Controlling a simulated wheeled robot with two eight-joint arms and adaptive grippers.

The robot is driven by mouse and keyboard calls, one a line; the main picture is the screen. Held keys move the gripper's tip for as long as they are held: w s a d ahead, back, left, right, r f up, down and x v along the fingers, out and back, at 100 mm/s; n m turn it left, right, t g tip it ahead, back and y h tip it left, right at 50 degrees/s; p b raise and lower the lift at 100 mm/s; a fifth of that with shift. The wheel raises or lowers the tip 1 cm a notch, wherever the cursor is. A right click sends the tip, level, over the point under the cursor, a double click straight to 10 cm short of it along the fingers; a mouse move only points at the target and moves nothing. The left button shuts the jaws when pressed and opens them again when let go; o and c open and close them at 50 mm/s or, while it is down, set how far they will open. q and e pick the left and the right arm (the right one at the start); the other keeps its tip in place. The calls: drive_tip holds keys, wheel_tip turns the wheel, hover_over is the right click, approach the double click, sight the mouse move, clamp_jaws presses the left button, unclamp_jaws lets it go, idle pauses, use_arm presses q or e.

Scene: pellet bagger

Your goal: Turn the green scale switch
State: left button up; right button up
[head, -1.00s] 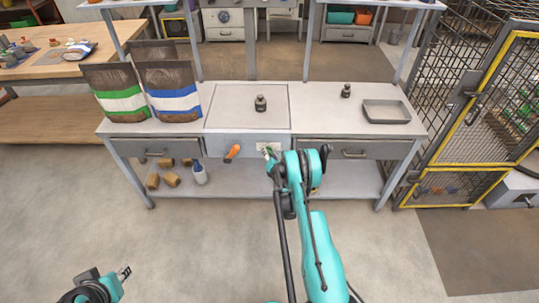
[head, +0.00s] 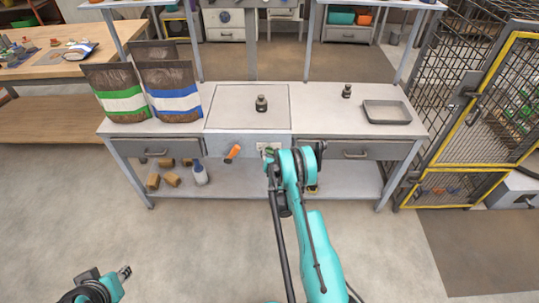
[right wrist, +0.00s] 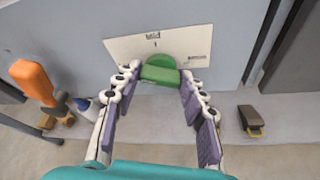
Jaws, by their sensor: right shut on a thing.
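The green scale switch (right wrist: 160,73) sits on a white label plate (right wrist: 118,50) on the grey front panel of the bench. My right gripper (right wrist: 157,82) has its two purple-padded fingers on either side of the switch handle and is shut on it. In the head view my right gripper (head: 270,153) is at the plate, and my wrist hides part of it. The switch's exact angle against the plate's marks is hard to read. My left gripper (head: 124,272) is low at the left, far from the bench, too small to tell whether it is open.
An orange handle (head: 232,152) sticks out just left of the switch plate. A bottle (head: 199,174) and several brown pieces lie on the shelf below.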

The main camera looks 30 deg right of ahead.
sight(268, 135)
drive_tip(key=o, duration=1.2)
drive_tip(key=shift+c, duration=0.2)
wheel_tip(268, 135, up, 10)
drive_tip(key=shift+f, duration=0.1)
